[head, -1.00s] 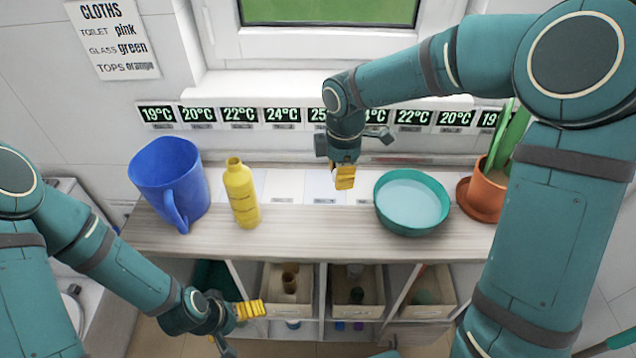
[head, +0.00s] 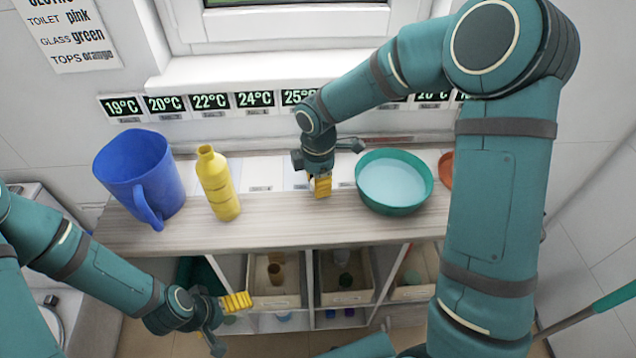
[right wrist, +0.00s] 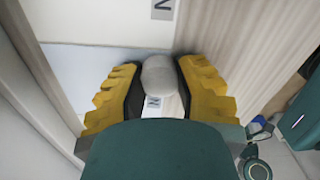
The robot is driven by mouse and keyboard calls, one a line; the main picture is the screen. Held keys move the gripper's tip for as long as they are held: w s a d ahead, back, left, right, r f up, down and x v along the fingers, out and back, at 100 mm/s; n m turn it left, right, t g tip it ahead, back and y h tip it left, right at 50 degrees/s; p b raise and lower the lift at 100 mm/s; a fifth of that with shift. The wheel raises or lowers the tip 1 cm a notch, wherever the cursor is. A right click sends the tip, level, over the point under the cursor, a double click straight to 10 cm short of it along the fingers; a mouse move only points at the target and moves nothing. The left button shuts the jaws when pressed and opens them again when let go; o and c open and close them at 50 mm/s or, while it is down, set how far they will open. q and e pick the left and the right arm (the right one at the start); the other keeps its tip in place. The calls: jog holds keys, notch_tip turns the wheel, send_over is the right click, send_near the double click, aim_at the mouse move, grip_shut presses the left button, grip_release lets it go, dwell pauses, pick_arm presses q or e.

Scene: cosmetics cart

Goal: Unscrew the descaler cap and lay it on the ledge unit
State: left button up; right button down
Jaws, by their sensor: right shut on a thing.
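The yellow descaler bottle (head: 218,188) stands upright on the wood-topped ledge unit (head: 290,232), its narrow neck bare. My right gripper (head: 321,188) is low over the ledge top, between the bottle and the green bowl. It is shut on a pale grey, rounded cap (right wrist: 158,75), which shows between the yellow fingers in the right wrist view. I cannot tell whether the cap touches the ledge. My left gripper (head: 237,302) is in front of the shelves, below the ledge top and away from the bottle; its finger gap is not clear.
A blue jug (head: 140,175) stands left of the bottle. A green bowl (head: 394,205) with pale liquid is close to the right gripper's right. Behind it, a terracotta pot (head: 446,168) is partly hidden by my arm. Bare wood lies along the ledge's front.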

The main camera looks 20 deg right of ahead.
jog(key=shift+r, duration=0.1)
jog(key=shift+f, duration=0.25)
jog(key=c, duration=0.7)
grip_release()
jog(key=shift+c, duration=0.2)
jog(key=shift+r, duration=0.1)
jog(key=shift+r, duration=0.1)
